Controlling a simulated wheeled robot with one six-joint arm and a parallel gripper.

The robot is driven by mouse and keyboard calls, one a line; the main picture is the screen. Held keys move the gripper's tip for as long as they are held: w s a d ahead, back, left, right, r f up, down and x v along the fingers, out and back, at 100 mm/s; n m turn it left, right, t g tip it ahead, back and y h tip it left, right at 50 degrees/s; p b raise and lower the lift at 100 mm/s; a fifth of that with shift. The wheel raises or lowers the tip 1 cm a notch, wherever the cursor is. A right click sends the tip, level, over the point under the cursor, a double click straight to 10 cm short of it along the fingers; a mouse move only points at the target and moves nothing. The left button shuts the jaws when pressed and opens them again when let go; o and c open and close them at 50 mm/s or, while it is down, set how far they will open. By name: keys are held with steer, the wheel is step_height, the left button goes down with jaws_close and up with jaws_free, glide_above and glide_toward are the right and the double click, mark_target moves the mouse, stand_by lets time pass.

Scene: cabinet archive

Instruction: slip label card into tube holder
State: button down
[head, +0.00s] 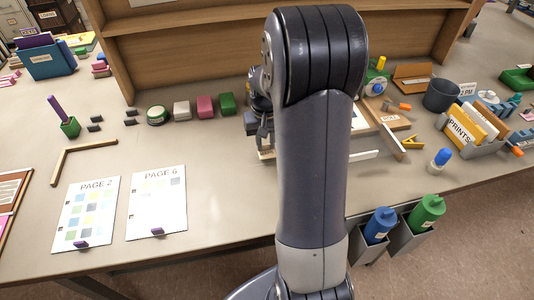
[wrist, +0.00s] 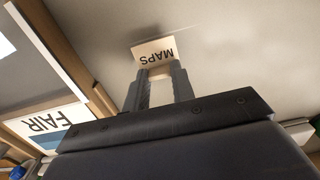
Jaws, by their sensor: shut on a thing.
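My gripper (wrist: 158,72) is shut on a small cream label card (wrist: 154,50) reading MAPS, upside down in the wrist view. The card sticks out past the fingertips over a plain grey surface. In the head view my gripper (head: 265,140) is largely hidden behind my arm, low over the table left of the wooden tray. A pale edge shows below the fingers there, but I cannot tell whether it is the card. I cannot identify a tube holder for certain in either view; my arm covers part of the table.
A wooden tray (head: 408,122) marked ROLL lies right of my arm. A FAIR sheet (wrist: 48,122) lies beside wood strips in the wrist view. A PRINTS box (head: 488,145) and a dark cup (head: 441,96) stand at right. Colored blocks (head: 205,107) line the back.

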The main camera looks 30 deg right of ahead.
steer(key=shift+r+p, duration=1)
steer(key=shift+r, duration=0.45)
steer(key=shift+f, duration=0.1)
